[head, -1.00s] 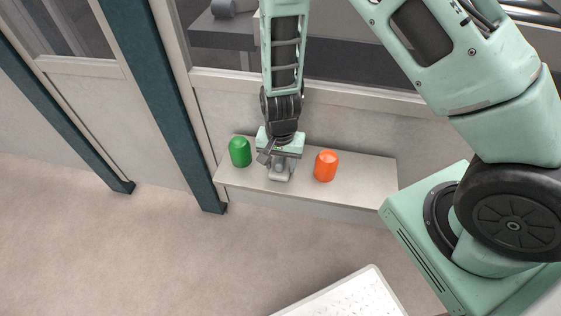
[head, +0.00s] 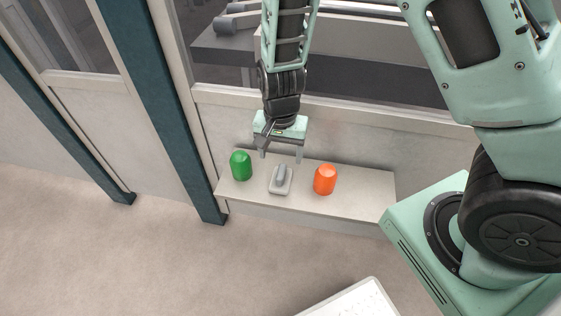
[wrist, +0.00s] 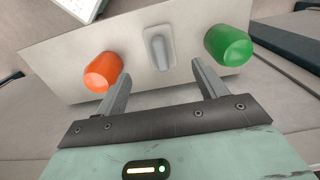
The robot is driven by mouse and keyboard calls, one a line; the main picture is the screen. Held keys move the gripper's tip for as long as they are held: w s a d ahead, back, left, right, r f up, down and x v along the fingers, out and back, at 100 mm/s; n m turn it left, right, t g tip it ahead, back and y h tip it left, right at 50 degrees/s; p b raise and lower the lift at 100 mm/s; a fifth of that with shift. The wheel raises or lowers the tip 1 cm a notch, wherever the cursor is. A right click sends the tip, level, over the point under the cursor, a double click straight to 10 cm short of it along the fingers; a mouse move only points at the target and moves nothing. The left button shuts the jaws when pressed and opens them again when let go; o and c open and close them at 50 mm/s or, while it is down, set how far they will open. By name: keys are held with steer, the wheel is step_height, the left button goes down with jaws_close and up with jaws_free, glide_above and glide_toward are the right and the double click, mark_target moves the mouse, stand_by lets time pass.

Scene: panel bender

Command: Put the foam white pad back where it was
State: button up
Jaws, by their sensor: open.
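The foam white pad (head: 280,187), a pale block with a grey handle on top, rests on the narrow shelf (head: 350,189) between a green cylinder (head: 240,165) and an orange cylinder (head: 325,180). In the wrist view the pad (wrist: 158,48) lies beyond the fingertips, with the orange cylinder (wrist: 102,72) to its left and the green cylinder (wrist: 229,45) to its right. My gripper (head: 281,157) is open and empty, above the shelf and behind the pad, apart from it. Its two fingers (wrist: 162,74) are spread wide in the wrist view.
The machine's grey wall and window frame (head: 350,116) rise directly behind the shelf. Teal posts (head: 172,110) stand to the left.

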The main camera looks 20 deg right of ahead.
steer(key=s+a+r+n+y, duration=0.1)
steer(key=s+a+r+n, duration=0.25)
steer(key=r, duration=0.25)
steer(key=s+a+r+n+y, duration=0.1)
steer(key=s+a+r+n, duration=0.15)
steer(key=s+r, duration=0.2)
steer(key=s+r+n+h, duration=0.1)
steer(key=s+r+n, duration=0.7)
steer(key=s, duration=0.3)
steer(key=shift+s+d+r+n, duration=0.2)
steer(key=shift+r+n, duration=0.1)
steer(key=shift+n, duration=0.2)
